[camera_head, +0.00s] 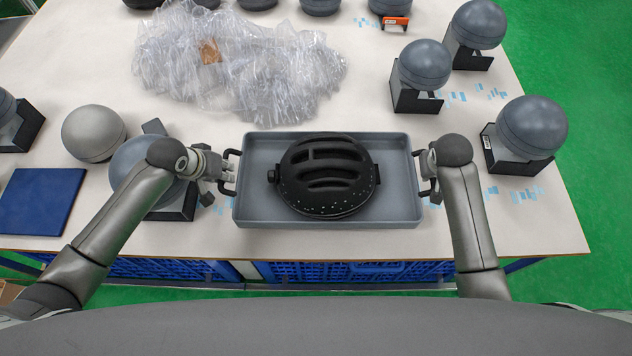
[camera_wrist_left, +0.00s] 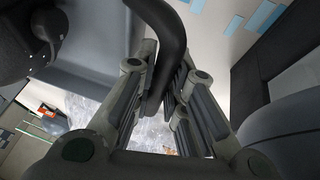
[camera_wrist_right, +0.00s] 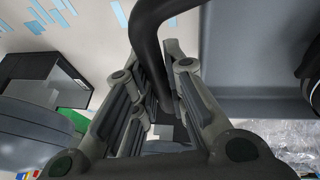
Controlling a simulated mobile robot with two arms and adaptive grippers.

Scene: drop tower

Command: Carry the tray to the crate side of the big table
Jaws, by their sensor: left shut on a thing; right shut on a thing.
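The grey tray (camera_head: 245,215) is at the near edge of the big table (camera_head: 380,255), with a black helmet (camera_head: 325,175) in it. I cannot tell whether the tray rests on the table or is just above it. My left gripper (camera_head: 226,173) is shut on the tray's black left handle, which also shows between the fingers in the left wrist view (camera_wrist_left: 165,50). My right gripper (camera_head: 430,172) is shut on the right handle, which shows in the right wrist view (camera_wrist_right: 150,40). Blue crates (camera_head: 385,271) show below the table's near edge.
A heap of clear plastic (camera_head: 240,65) lies behind the tray. Grey balls on black stands (camera_head: 532,125) are at the right, and another (camera_head: 135,165) is close beside my left arm. A blue panel (camera_head: 40,200) lies at the left. Table between tray and right-hand stands is fairly clear.

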